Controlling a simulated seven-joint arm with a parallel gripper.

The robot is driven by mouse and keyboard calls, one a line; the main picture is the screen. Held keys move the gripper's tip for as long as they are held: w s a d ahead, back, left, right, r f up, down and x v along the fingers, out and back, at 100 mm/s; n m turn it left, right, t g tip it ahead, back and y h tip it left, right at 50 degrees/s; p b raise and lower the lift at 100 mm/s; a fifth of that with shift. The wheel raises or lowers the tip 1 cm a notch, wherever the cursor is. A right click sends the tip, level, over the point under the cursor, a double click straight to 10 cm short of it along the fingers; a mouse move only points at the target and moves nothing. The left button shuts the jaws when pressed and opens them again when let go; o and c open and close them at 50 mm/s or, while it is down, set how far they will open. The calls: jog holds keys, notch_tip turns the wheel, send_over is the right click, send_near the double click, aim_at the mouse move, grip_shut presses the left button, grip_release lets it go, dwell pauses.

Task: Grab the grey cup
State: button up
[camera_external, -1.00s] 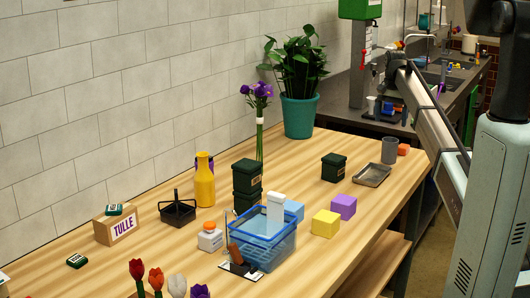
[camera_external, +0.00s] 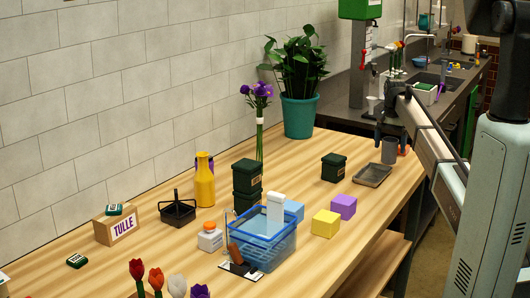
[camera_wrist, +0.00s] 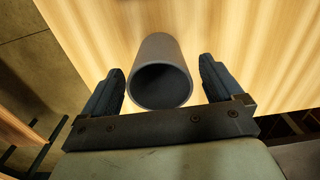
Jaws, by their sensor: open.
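The grey cup (camera_external: 388,152) stands upright on the wooden table near its far right edge. It also shows in the wrist view (camera_wrist: 160,72), with its open mouth toward the camera. My gripper (camera_external: 392,138) is at the cup in the external view. In the wrist view my gripper (camera_wrist: 162,82) is open, with one dark finger on each side of the cup. Gaps show between the cup and both fingers.
A grey metal tray (camera_external: 373,175) lies in front of the cup. A dark green box (camera_external: 333,167) stands to the left. A plant in a teal pot (camera_external: 299,117) is farther left at the back.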

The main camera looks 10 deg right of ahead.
aim_at(389, 153)
notch_tip(389, 153, down, 4)
jog(key=shift+f, duration=0.1)
jog(key=c, duration=1.2)
